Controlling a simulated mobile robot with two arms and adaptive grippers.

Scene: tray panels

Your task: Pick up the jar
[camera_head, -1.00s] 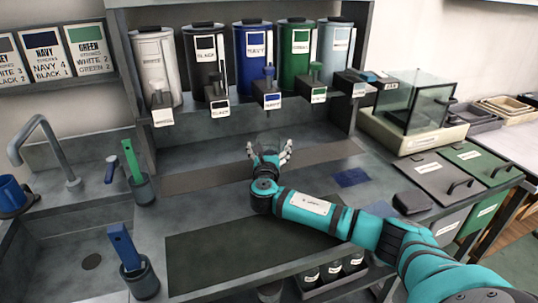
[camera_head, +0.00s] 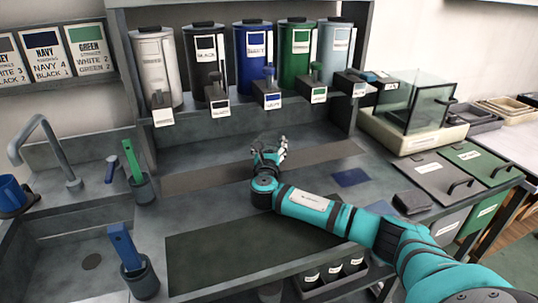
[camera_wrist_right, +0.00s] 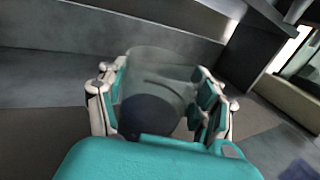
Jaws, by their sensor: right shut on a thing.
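A clear, see-through jar (camera_wrist_right: 165,75) stands between the fingers of my right gripper in the right wrist view. A dark round patch shows at its near lower part; I cannot tell whether it is content or the base. My right gripper (camera_wrist_right: 160,105) has its white and teal fingers on both sides of the jar, shut on it. In the head view the right gripper (camera_head: 269,153) is over the dark strip in the middle of the counter, and the jar is barely visible there. I cannot tell whether the jar touches the counter. My left gripper is not in view.
Several labelled paint canisters (camera_head: 253,60) with dispensers stand behind the gripper. A dark mat (camera_head: 215,250) lies in front. A sink and brush cups (camera_head: 142,190) are at left; a glass-sided box (camera_head: 415,100) is at right. A blue patch (camera_head: 351,177) marks the counter.

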